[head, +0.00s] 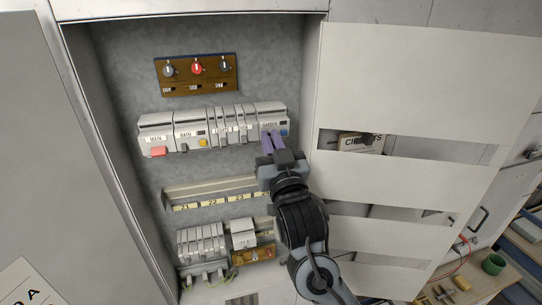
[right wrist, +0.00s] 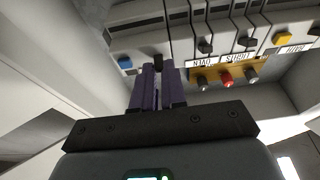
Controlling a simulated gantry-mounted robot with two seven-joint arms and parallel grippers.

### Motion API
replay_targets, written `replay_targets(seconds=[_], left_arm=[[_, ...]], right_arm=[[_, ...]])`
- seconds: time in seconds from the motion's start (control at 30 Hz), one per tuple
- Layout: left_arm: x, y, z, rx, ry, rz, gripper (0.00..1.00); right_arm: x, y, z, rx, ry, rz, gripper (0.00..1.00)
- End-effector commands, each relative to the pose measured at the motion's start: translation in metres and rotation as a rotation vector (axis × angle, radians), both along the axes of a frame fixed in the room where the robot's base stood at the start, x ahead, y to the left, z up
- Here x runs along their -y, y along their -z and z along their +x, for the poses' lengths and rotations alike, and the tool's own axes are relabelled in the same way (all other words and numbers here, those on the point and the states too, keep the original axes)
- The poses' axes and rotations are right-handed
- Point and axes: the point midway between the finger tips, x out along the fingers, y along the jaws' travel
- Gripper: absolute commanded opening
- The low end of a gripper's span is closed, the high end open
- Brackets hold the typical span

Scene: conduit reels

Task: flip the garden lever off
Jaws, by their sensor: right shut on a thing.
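The breaker labelled GARDEN (head: 270,124) is at the right end of the upper breaker row in the cabinet. My right gripper (head: 271,142) reaches up to it from below, its purple fingers at the front of the breaker. In the right wrist view the purple fingers (right wrist: 158,88) are closed together around the dark garden lever (right wrist: 158,62), whose tip shows between them. The rest of the lever is hidden by the fingers, so its exact position cannot be told. My left gripper is not in view.
A blue button (head: 284,133) is just right of the fingers. OVEN and LIGHTS levers (right wrist: 205,47) sit beside the garden breaker. A brown panel with knobs (head: 196,75) is above; a lower breaker row (head: 201,244) is below. The cabinet door (head: 410,90) stands open at right.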

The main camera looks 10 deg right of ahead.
Motion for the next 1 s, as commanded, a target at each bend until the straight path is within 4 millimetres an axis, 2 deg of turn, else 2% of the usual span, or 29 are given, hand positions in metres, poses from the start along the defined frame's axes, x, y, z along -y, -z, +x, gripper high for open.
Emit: replay_targets(seconds=[0.03, 0.1, 0.4, 0.63, 1.0], left_arm=[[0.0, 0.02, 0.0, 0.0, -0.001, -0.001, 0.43], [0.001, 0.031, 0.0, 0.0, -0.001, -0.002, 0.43], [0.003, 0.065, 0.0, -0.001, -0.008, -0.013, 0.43], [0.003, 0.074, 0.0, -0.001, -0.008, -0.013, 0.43], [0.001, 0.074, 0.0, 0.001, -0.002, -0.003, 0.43]], right_arm=[[0.0, 0.012, 0.0, 0.036, -0.001, 0.009, 0.0], [0.0, 0.014, 0.001, 0.087, 0.001, 0.015, 0.0], [0.0, 0.017, 0.002, 0.258, 0.001, 0.042, 0.0], [0.0, 0.016, 0.003, 0.317, 0.001, 0.051, 0.0], [0.0, 0.015, 0.003, 0.327, 0.0, 0.051, 0.0]])
